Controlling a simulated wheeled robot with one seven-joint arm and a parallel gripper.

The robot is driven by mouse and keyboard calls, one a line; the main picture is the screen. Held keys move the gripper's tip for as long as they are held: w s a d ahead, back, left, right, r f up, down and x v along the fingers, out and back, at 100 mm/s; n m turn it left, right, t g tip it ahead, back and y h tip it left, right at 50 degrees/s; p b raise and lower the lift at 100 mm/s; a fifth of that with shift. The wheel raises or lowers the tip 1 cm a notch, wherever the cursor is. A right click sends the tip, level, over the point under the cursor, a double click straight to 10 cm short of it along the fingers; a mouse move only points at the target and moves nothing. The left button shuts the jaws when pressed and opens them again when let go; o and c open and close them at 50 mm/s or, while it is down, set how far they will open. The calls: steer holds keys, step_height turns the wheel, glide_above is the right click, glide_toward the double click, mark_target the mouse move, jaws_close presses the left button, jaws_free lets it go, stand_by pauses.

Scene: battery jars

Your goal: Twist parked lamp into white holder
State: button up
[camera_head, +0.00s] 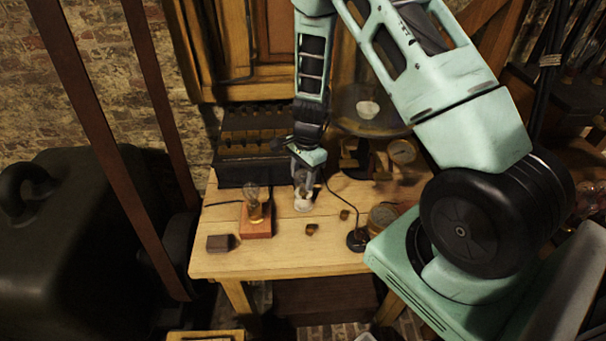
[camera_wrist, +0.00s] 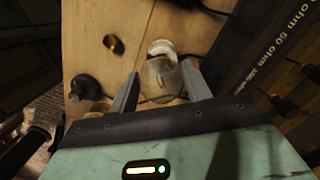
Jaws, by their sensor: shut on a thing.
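The lamp (camera_head: 303,187), a clear glass bulb, stands upright between the fingers of my gripper (camera_head: 304,178). In the wrist view, the lamp (camera_wrist: 161,78) lies between the two grey fingers of my gripper (camera_wrist: 160,76), which is shut on it. The white holder (camera_head: 303,206) sits on the wooden table directly below the lamp. It also shows in the wrist view (camera_wrist: 162,47), just beyond the bulb. The lamp's lower end meets or is very near the holder; how deep it sits is hidden.
A second bulb (camera_head: 255,194) stands on a red-brown block (camera_head: 256,230) to the left. A dark block (camera_head: 220,243), small brass pieces (camera_head: 312,229) and a black round base with a cable (camera_head: 356,241) lie on the table (camera_head: 285,262). A dark resistor box (camera_head: 235,172) is behind.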

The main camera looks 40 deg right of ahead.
steer(key=m, duration=0.4)
steer(key=m+t, duration=0.1)
steer(key=m, duration=0.4)
steer(key=shift+m, duration=0.3)
steer(key=o, duration=1.1)
steer(key=shift+o, duration=0.3)
steer(key=shift+w+r+p, duration=0.1)
steer(key=shift+p, duration=0.2)
step_height(320, 180, up, 17)
steer(key=s+d+p, duration=0.1)
steer(key=p, duration=0.1)
steer(key=shift+s+d, duration=0.3)
